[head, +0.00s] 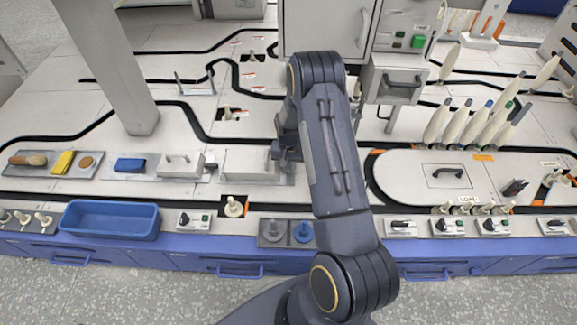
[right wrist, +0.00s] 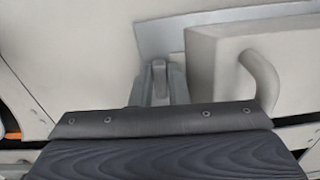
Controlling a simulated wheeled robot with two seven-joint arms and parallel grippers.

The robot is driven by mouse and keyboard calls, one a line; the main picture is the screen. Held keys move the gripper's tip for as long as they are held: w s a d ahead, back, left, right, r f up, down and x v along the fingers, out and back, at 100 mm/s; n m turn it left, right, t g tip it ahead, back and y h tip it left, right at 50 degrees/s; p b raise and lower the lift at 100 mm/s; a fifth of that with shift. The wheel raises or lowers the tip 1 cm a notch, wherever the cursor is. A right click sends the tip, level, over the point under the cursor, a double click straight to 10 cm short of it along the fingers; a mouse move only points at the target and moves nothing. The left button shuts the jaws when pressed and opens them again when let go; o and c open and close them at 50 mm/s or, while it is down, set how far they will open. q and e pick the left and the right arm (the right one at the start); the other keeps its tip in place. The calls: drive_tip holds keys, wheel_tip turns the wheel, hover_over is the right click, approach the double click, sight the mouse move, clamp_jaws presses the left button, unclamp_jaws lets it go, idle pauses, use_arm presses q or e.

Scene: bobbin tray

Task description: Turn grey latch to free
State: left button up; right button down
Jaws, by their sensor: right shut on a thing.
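The grey latch (right wrist: 159,80) shows in the right wrist view as a small upright grey piece in front of a pale grey plate. My right gripper (right wrist: 158,92) has its fingers on both sides of the latch and is shut on it. In the head view my right gripper (head: 284,152) is low over the left side of my arm, at the right end of a pale box. My arm and gripper hide most of the latch there, so its angle is hard to tell. My left gripper is not in view.
A pale block with a curved handle (right wrist: 262,80) stands right beside the latch in the right wrist view. A blue tray (head: 110,220) lies at the front left. Bobbins (head: 470,122) stand in a row at the right. A grey cabinet (head: 330,25) stands behind my arm.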

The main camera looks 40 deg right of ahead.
sight(289, 168)
drive_tip(key=shift+n, duration=0.5)
drive_tip(key=c, duration=1.4)
unclamp_jaws()
wheel_tip(289, 168, up, 7)
drive_tip(key=p, duration=0.2)
drive_tip(key=shift+p, duration=0.3)
drive_tip(key=shift+r, duration=0.4)
